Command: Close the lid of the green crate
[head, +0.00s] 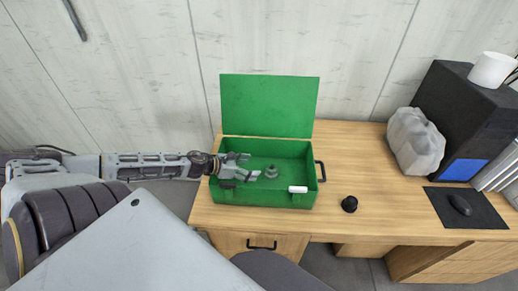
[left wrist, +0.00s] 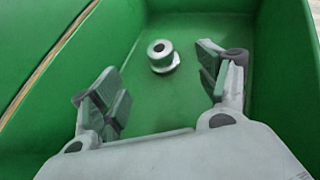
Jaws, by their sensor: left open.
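The green crate (head: 305,203) stands on the wooden desk with its lid (head: 269,105) raised upright at the back. Its inside wall also shows in the left wrist view (left wrist: 285,70). My left gripper (head: 251,167) reaches into the crate from the left side. Its fingers are spread and empty, with the screw jack beyond their tips, apart from them. My right gripper is not in these views.
A white piece (head: 298,189) sits at the crate's front edge. A black round object (head: 349,204) lies on the desk to the right. A grey bag-like lump (head: 415,141), a black box (head: 465,110) and a mouse (head: 460,204) on a dark mat are further right.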

